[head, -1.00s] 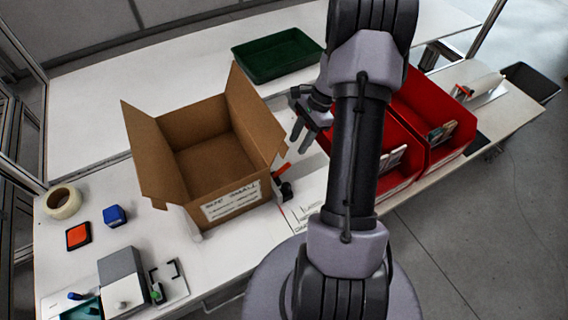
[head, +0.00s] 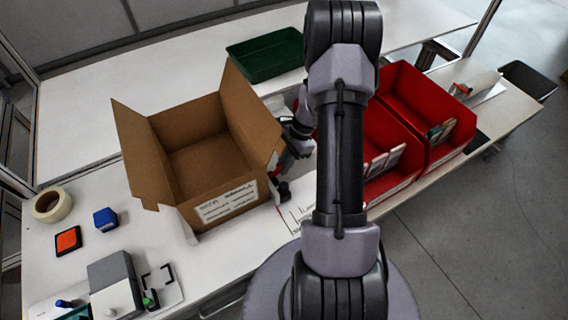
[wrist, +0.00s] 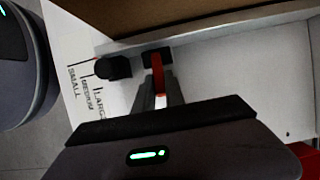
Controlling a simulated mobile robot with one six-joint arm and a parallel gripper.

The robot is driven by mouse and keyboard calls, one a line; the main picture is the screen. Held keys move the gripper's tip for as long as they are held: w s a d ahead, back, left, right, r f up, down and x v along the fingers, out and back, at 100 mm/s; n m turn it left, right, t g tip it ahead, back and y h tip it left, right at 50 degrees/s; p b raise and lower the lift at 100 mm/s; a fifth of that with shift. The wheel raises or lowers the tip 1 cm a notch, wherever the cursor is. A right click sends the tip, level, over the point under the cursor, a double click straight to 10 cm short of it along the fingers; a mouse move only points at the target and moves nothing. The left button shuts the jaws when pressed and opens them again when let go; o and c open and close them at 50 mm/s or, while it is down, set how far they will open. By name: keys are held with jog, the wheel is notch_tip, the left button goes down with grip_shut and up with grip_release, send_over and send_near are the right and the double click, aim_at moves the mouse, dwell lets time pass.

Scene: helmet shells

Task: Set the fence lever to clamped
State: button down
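The red fence lever (wrist: 157,72) shows in the wrist view, running from a black pivot block (wrist: 157,57) toward me. My gripper (wrist: 160,88) has its two fingers on either side of the lever, close to it; whether they press on it I cannot tell. In the head view, my gripper (head: 288,160) is low at the right side of the cardboard box (head: 240,205), and hides most of the lever. A black knob (wrist: 114,67) sits left of the lever, by the printed scale reading small, medium, large (wrist: 88,85).
The open box stands just beyond the lever. Red bins (head: 385,165) stand to the right of my arm. A green tray (head: 265,55) lies at the back. A tape roll (head: 51,205), a blue block (head: 105,218) and an orange-topped pad (head: 68,241) lie at the left.

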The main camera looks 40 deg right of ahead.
jog(key=shift+s+d+f+t+y+b, duration=0.1)
jog(key=shift+d+f+t+y+b, duration=0.15)
jog(key=shift+y, duration=0.3)
jog(key=shift+w+d+f+t+y+b, duration=0.1)
jog(key=shift+f+y, duration=0.25)
jog(key=shift+y, duration=0.25)
jog(key=shift+s+d+f+t+y+b, duration=0.1)
jog(key=shift+f+t+y+b, duration=0.15)
jog(key=shift+y, duration=0.3)
jog(key=shift+d+f+y+b, duration=0.1)
jog(key=shift+f+y+b, duration=0.6)
jog(key=shift+y, duration=0.6)
jog(key=shift+r, duration=0.1)
jog(key=c, duration=1.4)
grip_release()
